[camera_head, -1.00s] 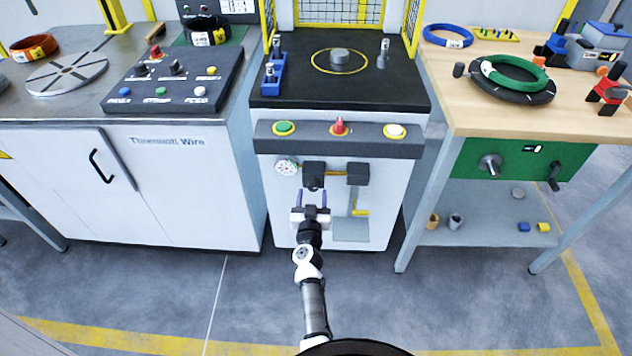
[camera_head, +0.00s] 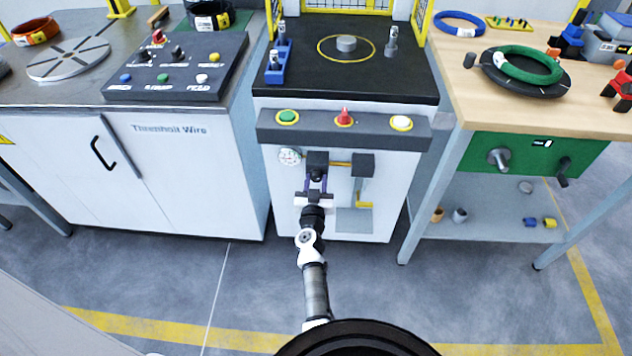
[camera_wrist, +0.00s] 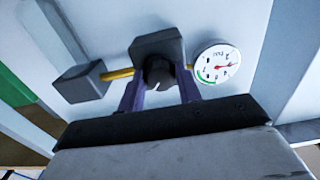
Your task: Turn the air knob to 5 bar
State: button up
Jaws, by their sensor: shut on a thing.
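The black air knob (camera_wrist: 158,74) sits under the dark regulator block (camera_wrist: 157,44) on the white machine front. My gripper (camera_wrist: 160,88) has its two purple fingers on either side of the knob, shut on it. In the head view my gripper (camera_head: 315,181) reaches up to the regulator block (camera_head: 317,160) from below. The round white gauge (camera_wrist: 217,65) is beside the block, with a red needle and a green arc; its numbers are too small to read surely. The gauge also shows in the head view (camera_head: 290,157), left of the block.
A yellow pipe (camera_wrist: 118,74) joins the block to a second dark block (camera_wrist: 82,83). Above are a green button (camera_head: 288,117), a red knob (camera_head: 344,117) and a white button (camera_head: 401,123). A wooden-topped bench (camera_head: 500,105) stands to the right.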

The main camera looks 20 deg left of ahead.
jog(key=shift+m, duration=0.4)
jog(key=m, duration=0.3)
jog(key=shift+r+p, duration=0.1)
jog(key=shift+p, duration=0.2)
jog(key=m, duration=0.4)
jog(key=shift+m, duration=0.3)
jog(key=m, duration=0.4)
jog(key=shift+a, duration=0.1)
jog(key=shift+r+m, duration=0.1)
jog(key=shift+m, duration=2.3)
jog(key=o, duration=0.9)
jog(key=shift+o, duration=0.2)
